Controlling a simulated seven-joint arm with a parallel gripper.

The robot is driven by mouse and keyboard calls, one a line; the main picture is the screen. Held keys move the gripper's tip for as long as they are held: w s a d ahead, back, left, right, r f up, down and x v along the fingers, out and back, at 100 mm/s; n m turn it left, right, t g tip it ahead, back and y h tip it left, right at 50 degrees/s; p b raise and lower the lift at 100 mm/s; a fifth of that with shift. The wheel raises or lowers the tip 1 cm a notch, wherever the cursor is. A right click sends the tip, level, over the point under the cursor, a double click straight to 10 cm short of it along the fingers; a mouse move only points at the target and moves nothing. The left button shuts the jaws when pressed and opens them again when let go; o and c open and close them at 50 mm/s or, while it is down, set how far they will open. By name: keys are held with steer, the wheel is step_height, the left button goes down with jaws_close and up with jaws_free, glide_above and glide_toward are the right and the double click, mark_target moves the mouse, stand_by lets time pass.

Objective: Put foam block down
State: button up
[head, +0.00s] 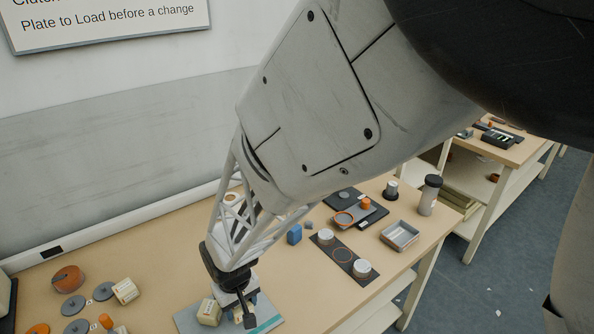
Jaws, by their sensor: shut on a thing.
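My gripper (240,307) points down at the near edge of the table, over a grey plate with a teal stripe (268,326). It is shut on a block, taken as the foam block, which is mostly hidden behind the fingers; only small bluish edges show. I cannot tell whether the block touches the plate. A cream block (209,313) sits on the plate just left of my gripper.
Left on the table (150,262) are an orange pot (68,279), several grey discs and another cream block (125,291).

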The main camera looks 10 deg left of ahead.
mark_target(241, 312)
steer(key=shift+f, duration=1.75)
steer(key=shift+f, duration=0.15)
steer(key=o, duration=0.9)
step_height(241, 312, up, 12)
steer(key=shift+r, duration=0.2)
